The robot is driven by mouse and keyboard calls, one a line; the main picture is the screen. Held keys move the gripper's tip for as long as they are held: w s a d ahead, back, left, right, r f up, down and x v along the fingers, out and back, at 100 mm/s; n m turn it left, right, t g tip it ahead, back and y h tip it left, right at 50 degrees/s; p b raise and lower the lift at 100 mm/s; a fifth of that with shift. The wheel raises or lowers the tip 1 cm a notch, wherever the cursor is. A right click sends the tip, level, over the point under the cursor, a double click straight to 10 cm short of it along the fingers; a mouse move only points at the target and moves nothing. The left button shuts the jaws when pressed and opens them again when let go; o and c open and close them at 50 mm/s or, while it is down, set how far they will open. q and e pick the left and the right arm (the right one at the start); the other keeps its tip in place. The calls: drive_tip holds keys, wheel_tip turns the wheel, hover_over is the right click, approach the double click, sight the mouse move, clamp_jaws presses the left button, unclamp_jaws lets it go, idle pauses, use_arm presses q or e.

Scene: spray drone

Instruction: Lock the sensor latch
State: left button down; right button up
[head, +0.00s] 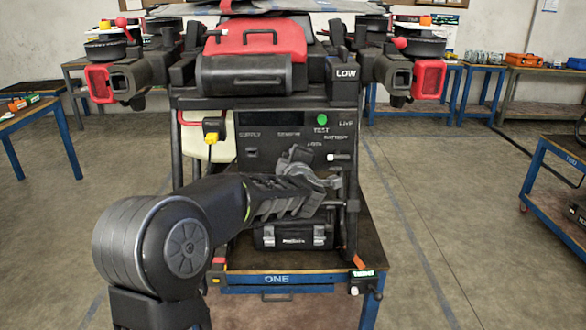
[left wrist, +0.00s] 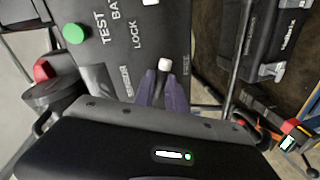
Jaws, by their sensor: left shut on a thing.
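The spray drone stands on a blue-legged table, with a dark control panel (head: 290,135) below its body. A sensor latch lever with a white tip shows on the panel in the left wrist view (left wrist: 165,66) and, small, in the head view (head: 340,157). The panel carries the word LOCK in the left wrist view. My left gripper (head: 332,180) is at the panel's lower right. Its two purple-grey fingers (left wrist: 163,88) are shut on the lever just below the white tip. The fingers hide the lever's base. My right gripper is in neither view.
A green button (head: 322,118) sits higher on the panel. A black toolbox (head: 293,237) rests on the table (head: 275,262) below my left arm. A yellow plug (head: 213,131) hangs at the panel's left.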

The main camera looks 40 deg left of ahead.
use_arm(q)
drive_tip(key=n+b, duration=0.3)
drive_tip(key=shift+f+t+h, duration=0.25)
drive_tip(key=shift+t+h, duration=0.05)
drive_tip(key=shift+h, duration=0.1)
drive_tip(key=shift+n, duration=0.3)
drive_tip(key=c, duration=1.4)
unclamp_jaws()
drive_tip(key=shift+r, duration=0.1)
drive_tip(key=shift+s, duration=0.1)
drive_tip(key=v, duration=0.7)
drive_tip(key=shift+s+d, duration=0.15)
drive_tip(key=shift+s, duration=0.1)
